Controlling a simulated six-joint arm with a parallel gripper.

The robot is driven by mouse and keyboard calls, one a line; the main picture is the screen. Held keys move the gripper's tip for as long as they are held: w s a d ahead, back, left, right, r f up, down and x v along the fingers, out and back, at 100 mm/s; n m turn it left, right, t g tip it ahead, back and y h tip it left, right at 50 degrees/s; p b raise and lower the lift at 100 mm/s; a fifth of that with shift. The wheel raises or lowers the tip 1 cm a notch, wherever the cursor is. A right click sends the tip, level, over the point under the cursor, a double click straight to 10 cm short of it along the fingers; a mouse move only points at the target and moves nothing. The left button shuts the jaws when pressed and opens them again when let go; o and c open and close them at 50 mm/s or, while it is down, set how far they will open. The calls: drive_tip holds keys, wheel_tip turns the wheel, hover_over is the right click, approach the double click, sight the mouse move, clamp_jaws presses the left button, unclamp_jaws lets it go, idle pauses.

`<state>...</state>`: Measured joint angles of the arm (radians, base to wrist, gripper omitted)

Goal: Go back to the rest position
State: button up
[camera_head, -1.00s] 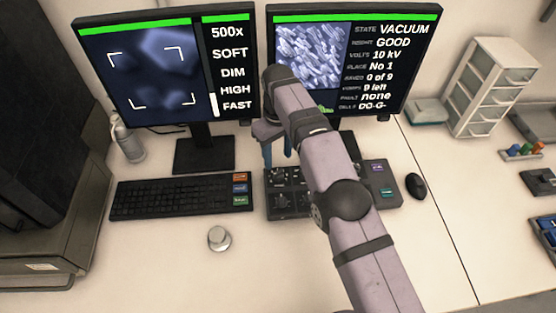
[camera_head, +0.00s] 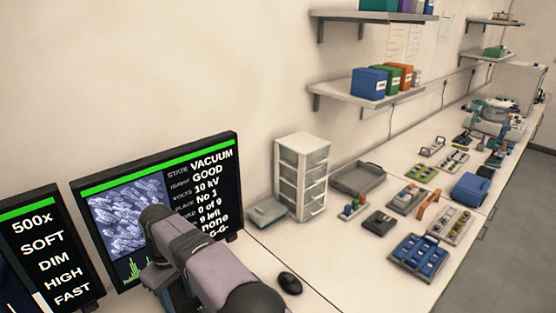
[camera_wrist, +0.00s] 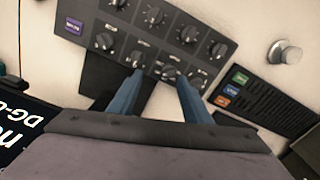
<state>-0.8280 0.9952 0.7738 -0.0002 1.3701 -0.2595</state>
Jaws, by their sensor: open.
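My gripper (camera_wrist: 160,95) shows in the wrist view as two blue fingers, spread apart with nothing between them. The fingers point toward a dark control panel (camera_wrist: 128,22) with several round knobs. I cannot tell whether the fingertips touch a knob. In the head view my arm rises at the bottom left, in front of the right monitor (camera_head: 158,160), and the fingers are hidden there.
The left monitor (camera_head: 40,235) stands beside the right one. A mouse (camera_head: 289,283) and a white drawer unit (camera_head: 302,172) are to the right. Trays and parts fill the bench farther right.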

drive_tip(key=d+r+m, duration=0.3)
drive_tip(key=d+m, duration=0.4)
drive_tip(key=d, duration=2)
drive_tip(key=s+d+f+m, duration=0.1)
drive_tip(key=s+d+m, duration=0.1)
drive_tip(key=s+d, duration=0.5)
drive_tip(key=s+d+f+m, duration=0.2)
drive_tip(key=s+d+m, duration=0.1)
drive_tip(key=s+d, duration=0.5)
drive_tip(key=shift+s+d+f+p, duration=0.15)
drive_tip(key=shift+s+f+p, duration=0.15)
drive_tip(key=shift+s, duration=0.65)
drive_tip(key=shift+w, duration=0.1)
